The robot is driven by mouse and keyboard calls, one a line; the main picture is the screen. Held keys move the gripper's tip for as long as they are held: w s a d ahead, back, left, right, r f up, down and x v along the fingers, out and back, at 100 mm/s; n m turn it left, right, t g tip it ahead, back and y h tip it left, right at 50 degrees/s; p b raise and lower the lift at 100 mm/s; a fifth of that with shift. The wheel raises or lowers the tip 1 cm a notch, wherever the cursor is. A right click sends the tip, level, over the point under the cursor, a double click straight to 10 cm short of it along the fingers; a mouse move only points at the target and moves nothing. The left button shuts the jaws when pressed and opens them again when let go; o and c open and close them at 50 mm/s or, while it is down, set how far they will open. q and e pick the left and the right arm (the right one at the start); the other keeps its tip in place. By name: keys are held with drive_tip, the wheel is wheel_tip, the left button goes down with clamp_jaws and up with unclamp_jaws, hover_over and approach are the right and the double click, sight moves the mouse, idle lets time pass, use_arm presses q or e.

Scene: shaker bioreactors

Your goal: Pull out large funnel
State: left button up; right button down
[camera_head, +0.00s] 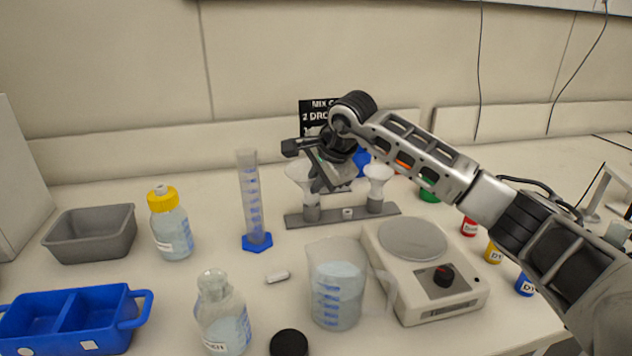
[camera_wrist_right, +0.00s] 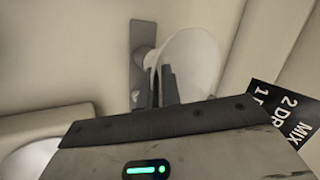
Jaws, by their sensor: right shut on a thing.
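The large white funnel (camera_head: 298,172) stands upright at the left end of a grey stand (camera_head: 345,215), its lower end at the stand's left holder. My right gripper (camera_head: 317,184) reaches in from the right and is shut on this funnel at its side. In the right wrist view the funnel (camera_wrist_right: 195,62) shows as a wide pale cone, with the fingers (camera_wrist_right: 168,88) against it and the grey stand (camera_wrist_right: 138,45) behind. A smaller white funnel (camera_head: 379,176) sits at the stand's right end. My left gripper is not in view.
A beaker (camera_head: 337,290) and a hotplate (camera_head: 425,270) stand in front of the stand. A graduated cylinder (camera_head: 250,195) is to its left. A black sign (camera_head: 312,110) stands behind. Bottles and bins are farther left.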

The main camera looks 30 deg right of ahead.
drive_tip(key=shift+r, duration=0.2)
drive_tip(key=shift+r+p, duration=0.35)
drive_tip(key=shift+r, duration=0.05)
drive_tip(key=shift+r, duration=0.25)
drive_tip(key=shift+r+p, duration=0.25)
drive_tip(key=shift+p, duration=0.1)
drive_tip(key=shift+r+p, duration=1)
drive_tip(key=shift+r, duration=0.5)
